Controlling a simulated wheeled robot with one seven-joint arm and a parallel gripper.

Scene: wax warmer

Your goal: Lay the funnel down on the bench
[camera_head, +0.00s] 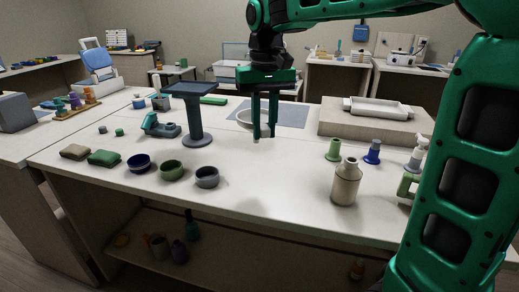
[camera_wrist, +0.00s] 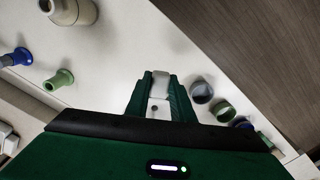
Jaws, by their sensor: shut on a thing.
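My gripper (camera_head: 264,135) points down above the middle of the bench (camera_head: 265,190), its fingers closed around a pale piece (camera_wrist: 160,88) in the wrist view. This piece has a small dark hole and appears to be part of the funnel; the rest of it is hidden by my fingers and palm. A white, curved, bowl-like shape (camera_head: 243,117) shows just left of my fingers in the head view. I cannot tell whether it joins the held piece or stands behind it.
A cream jug (camera_head: 346,184), a green flared piece (camera_head: 333,151) and a blue one (camera_head: 372,153) stand to the right. Several small bowls (camera_head: 172,171) and a dark pedestal stand (camera_head: 195,120) are to the left. The bench's front middle is clear.

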